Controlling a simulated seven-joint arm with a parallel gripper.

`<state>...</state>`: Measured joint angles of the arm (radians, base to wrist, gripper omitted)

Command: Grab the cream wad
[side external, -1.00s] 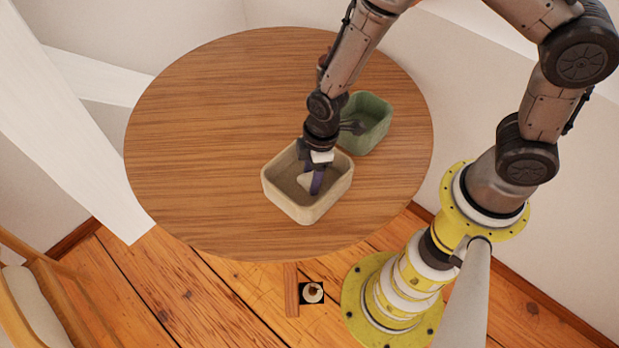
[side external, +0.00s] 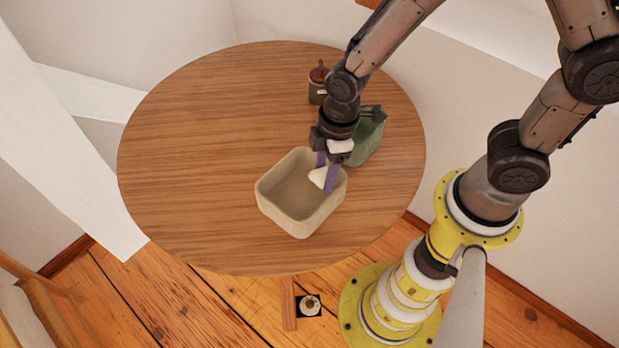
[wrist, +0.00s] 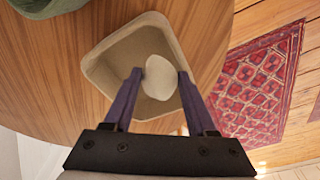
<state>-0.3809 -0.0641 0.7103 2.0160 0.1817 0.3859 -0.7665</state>
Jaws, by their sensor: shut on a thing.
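The cream wad (side external: 318,177) is a small pale lump held between the purple fingers of my gripper (side external: 326,178). In the wrist view the wad (wrist: 158,77) sits between the two fingertips of my gripper (wrist: 161,75), with the beige bin behind it. My gripper is shut on the wad and holds it over the right part of the beige bin (side external: 270,213). The bin is an open square container on the round table and its floor looks empty. The bin also shows in the wrist view (wrist: 103,72).
A green bin (side external: 366,145) stands behind my gripper, partly hidden by it. A dark cup (side external: 316,92) with something reddish in it stands at the back of the round wooden table (side external: 200,130). The table's left side is clear. A red patterned rug (wrist: 262,85) lies on the floor.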

